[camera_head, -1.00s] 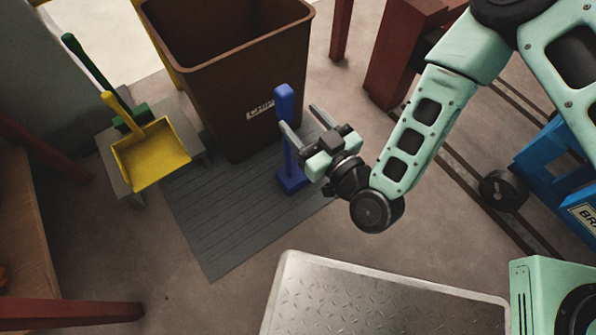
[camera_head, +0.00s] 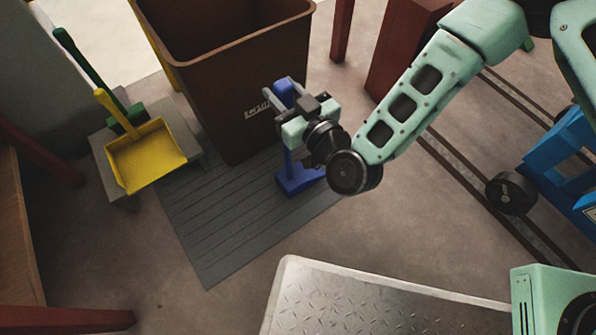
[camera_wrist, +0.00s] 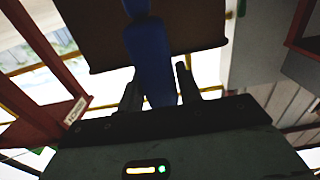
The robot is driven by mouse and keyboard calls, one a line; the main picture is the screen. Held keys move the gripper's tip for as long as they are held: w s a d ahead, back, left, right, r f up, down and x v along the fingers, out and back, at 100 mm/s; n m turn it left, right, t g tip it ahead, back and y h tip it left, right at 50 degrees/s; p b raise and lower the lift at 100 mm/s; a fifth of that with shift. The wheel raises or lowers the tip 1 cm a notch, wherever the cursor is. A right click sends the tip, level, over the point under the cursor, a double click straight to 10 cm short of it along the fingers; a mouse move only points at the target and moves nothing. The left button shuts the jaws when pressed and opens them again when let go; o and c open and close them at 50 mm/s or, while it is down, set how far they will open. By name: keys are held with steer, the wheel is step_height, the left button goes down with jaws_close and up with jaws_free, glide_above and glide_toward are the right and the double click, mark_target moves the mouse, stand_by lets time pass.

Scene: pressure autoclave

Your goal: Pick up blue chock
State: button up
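The blue chock (camera_head: 298,180) stands upright on the grey ribbed mat, in front of the brown bin. It has a flat base and a tall post with a wider top. My gripper (camera_head: 281,92) is at the upper part of the post, with one finger on each side of it. The gripper hides the middle of the post. In the wrist view the blue post (camera_wrist: 150,55) passes between the two fingers of my gripper (camera_wrist: 157,80). The fingers are apart, and a small gap shows at the right finger.
The brown bin (camera_head: 218,75) stands close behind the chock. The grey mat (camera_head: 215,225) lies under it. A yellow dustpan (camera_head: 145,155) and a green brush (camera_head: 85,75) rest on a low grey stand at left. A metal plate (camera_head: 375,305) is in front. A blue object (camera_head: 565,165) is at right.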

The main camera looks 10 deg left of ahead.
jaws_close()
stand_by(1.1)
